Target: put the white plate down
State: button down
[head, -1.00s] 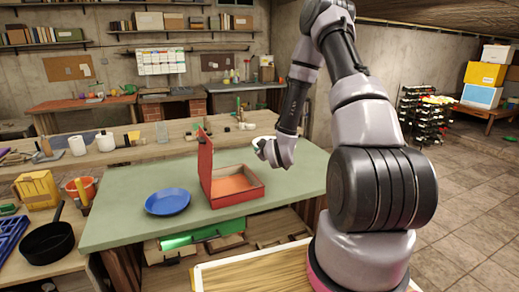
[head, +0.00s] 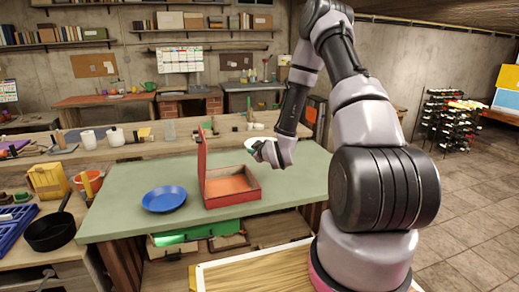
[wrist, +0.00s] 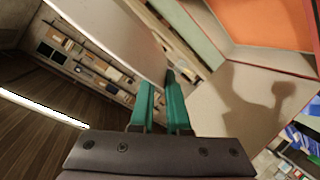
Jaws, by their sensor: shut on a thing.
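The white plate (head: 251,142) shows in the head view behind my gripper, above the far right part of the green tabletop, partly hidden by it. In the wrist view the plate (wrist: 125,35) is a large pale surface running up from the fingertips. My gripper (head: 259,152) is shut on its edge; the teal fingers (wrist: 160,100) show in the wrist view. The plate is held beyond the open red box, apart from it. I cannot tell its exact height above the table.
The green table (head: 125,215) bears a blue plate (head: 164,198) at left and the red box (head: 233,187) with raised lid in the middle. Bare tabletop lies right of the box. A black pan (head: 48,232) and yellow crate (head: 48,180) stand on the left bench.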

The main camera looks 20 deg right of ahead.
jog(key=a+f+n+g+y, duration=0.2)
jog(key=a+f+n+y, duration=0.15)
jog(key=a, duration=0.35)
jog(key=a+f+n+g+y, duration=0.2)
jog(key=a+f+n+y, duration=0.1)
jog(key=a+n+y, duration=0.25)
jog(key=shift+m+h, duration=0.3)
jog(key=shift+w+a+f, duration=0.1)
jog(key=shift+a+f, duration=0.1)
jog(key=shift+f, duration=1.65)
jog(key=shift+w+a+f, duration=0.1)
jog(key=shift+a+f, duration=0.05)
jog(key=shift+f, duration=1.7)
jog(key=shift+f, duration=0.65)
jog(key=c, duration=0.8)
grip_release()
jog(key=shift+s, duration=0.1)
jog(key=shift+f, duration=0.1)
